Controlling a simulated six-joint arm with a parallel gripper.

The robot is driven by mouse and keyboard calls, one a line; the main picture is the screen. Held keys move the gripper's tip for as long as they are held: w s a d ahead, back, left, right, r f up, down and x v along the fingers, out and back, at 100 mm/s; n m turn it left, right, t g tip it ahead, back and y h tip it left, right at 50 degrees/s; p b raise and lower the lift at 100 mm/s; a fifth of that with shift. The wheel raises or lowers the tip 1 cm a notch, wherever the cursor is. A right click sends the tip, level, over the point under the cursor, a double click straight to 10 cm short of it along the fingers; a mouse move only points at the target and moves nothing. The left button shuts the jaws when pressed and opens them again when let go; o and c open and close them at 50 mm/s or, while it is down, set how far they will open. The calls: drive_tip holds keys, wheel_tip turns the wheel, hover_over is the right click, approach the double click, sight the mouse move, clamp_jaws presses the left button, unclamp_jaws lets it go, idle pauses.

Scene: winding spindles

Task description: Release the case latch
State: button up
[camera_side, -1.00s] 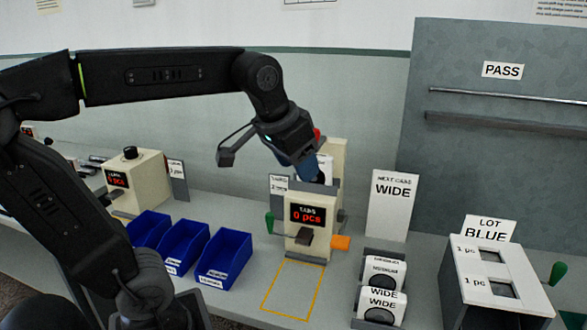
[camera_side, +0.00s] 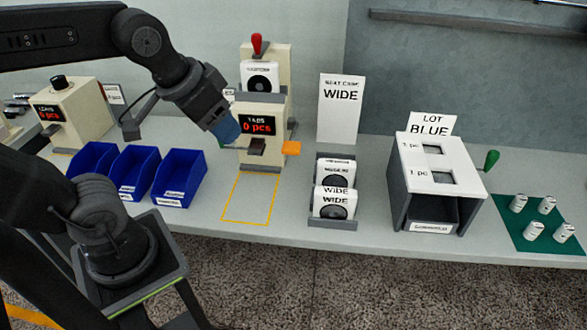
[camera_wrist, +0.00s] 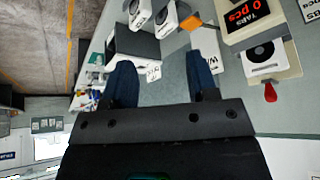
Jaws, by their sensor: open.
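The cream machine (camera_side: 262,105) has a red-lit display (camera_side: 257,125) reading 0 pcs. A red-knobbed lever (camera_side: 257,44) stands upright on top, above a white case with a black disc (camera_side: 261,78). A dark block (camera_side: 256,146) juts below the display and an orange tab (camera_side: 291,148) sticks out at the right. I cannot tell which part is the case latch. My gripper (camera_side: 225,128) is open, just left of the display in the side view. In the wrist view its blue fingers (camera_wrist: 162,80) are apart with nothing between them; the red knob (camera_wrist: 270,93) and case (camera_wrist: 262,55) lie to their right.
Blue bins (camera_side: 178,174) stand left of an empty yellow outline (camera_side: 250,200). A rack (camera_side: 334,222) of white WIDE cases and a grey box (camera_side: 442,165) stand to the right. A green mat (camera_side: 545,222) holds several small spools. Another cream machine (camera_side: 80,110) is at the left.

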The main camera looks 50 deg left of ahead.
wheel_tip(320, 180, down, 2)
drive_tip(key=s, duration=0.2)
wheel_tip(320, 180, up, 16)
drive_tip(key=n+g+y, duration=0.2)
drive_tip(key=n+y, duration=0.1)
drive_tip(key=n, duration=1)
hover_over(255, 34)
drive_tip(key=s+d, duration=0.3)
drive_tip(key=s, duration=0.1)
drive_tip(key=x, duration=1.3)
drive_tip(key=shift+w+d, duration=0.2)
drive_tip(key=shift+d, duration=0.05)
drive_tip(key=shift+c, duration=0.3)
drive_tip(key=shift+r, duration=0.1)
clamp_jaws()
